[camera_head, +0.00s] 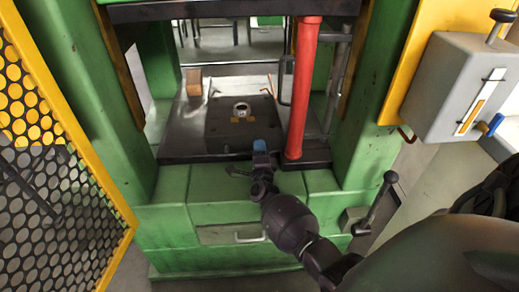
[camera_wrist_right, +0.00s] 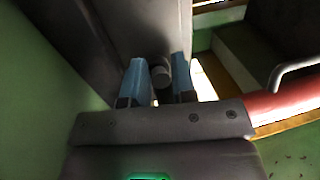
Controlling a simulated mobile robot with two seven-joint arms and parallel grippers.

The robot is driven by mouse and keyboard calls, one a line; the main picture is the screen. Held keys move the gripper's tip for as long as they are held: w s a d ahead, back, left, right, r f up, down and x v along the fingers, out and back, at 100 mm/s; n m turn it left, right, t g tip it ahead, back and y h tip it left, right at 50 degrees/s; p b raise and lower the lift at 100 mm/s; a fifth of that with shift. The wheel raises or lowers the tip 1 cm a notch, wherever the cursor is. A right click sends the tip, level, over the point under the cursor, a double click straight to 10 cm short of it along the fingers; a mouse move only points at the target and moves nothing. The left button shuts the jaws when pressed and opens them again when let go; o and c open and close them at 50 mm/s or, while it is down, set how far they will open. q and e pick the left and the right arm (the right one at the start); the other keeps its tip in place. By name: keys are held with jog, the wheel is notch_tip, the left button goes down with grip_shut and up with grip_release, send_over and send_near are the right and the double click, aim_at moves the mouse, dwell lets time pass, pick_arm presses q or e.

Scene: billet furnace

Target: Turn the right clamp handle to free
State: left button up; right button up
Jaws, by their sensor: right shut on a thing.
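My right gripper (camera_head: 261,147), with blue fingertips, is at the front edge of the dark press bed, just in front of the black die block (camera_head: 226,128). In the right wrist view, the blue fingers (camera_wrist_right: 158,82) are closed on a grey round-ended knob (camera_wrist_right: 160,74), which I take to be the right clamp handle. In the head view the fingers hide this handle. The handle's angle cannot be told. A small dark lever-like piece (camera_head: 238,172) shows just left of the gripper; I cannot tell what it belongs to. My left gripper is not in view.
A red column (camera_head: 302,90) stands close to the right of the gripper. Green press posts (camera_head: 370,110) flank the bed. A yellow mesh guard (camera_head: 62,150) stands at left. A grey lever box (camera_head: 455,90) is at right, and a black-knobbed lever (camera_head: 380,198) stands below it.

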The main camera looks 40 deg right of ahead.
jog(key=shift+d+r, duration=0.25)
jog(key=shift+r, duration=0.2)
jog(key=o, duration=0.8)
jog(key=shift+r, duration=0.1)
jog(key=shift+c, duration=0.2)
jog(key=shift+a, duration=0.1)
jog(key=shift+a+f, duration=0.1)
jog(key=shift+f, duration=0.15)
jog(key=shift+s+a+f, duration=0.15)
jog(key=shift+s+a, duration=0.1)
jog(key=shift+s, duration=0.1)
jog(key=p+v, duration=0.1)
jog(key=v, duration=0.8)
jog(key=shift+s, duration=0.1)
jog(key=shift+s+a, duration=0.2)
jog(key=shift+s, duration=0.15)
